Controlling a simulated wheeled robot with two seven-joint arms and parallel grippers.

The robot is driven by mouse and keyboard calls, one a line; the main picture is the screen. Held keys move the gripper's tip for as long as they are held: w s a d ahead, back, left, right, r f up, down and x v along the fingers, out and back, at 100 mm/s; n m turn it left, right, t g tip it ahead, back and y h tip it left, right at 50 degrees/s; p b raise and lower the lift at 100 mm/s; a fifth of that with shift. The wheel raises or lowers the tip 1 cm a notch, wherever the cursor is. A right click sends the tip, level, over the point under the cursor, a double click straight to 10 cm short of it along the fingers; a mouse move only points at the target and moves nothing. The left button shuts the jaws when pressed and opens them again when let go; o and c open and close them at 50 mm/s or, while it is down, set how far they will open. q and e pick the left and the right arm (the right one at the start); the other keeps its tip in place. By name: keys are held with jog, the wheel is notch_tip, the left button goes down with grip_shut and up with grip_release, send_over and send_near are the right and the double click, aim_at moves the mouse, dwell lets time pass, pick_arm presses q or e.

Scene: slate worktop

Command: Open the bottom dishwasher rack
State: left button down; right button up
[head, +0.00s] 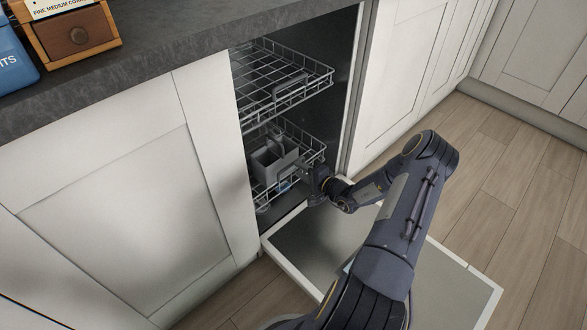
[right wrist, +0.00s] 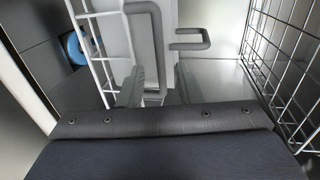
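The bottom dishwasher rack (head: 262,196) is a wire basket inside the open dishwasher. A grey cutlery basket (head: 272,160) sits in it. My right gripper (head: 304,174) is at the front right of this rack. In the right wrist view its two fingers (right wrist: 158,88) stand apart, with the lower end of a grey loop-shaped handle (right wrist: 158,50) seen between them. I cannot tell whether the fingers touch it. White rack wires (right wrist: 98,52) show to the left. My left gripper is not in view.
The top rack (head: 285,85) hangs above, partly out. The dishwasher door (head: 310,245) is folded down, with my right arm over it. White cabinets (head: 110,215) flank the opening. A wooden box (head: 75,35) stands on the worktop. The floor to the right is clear.

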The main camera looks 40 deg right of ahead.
jog(key=b+x, duration=0.1)
jog(key=x, duration=0.3)
grip_shut()
dwell(0.4)
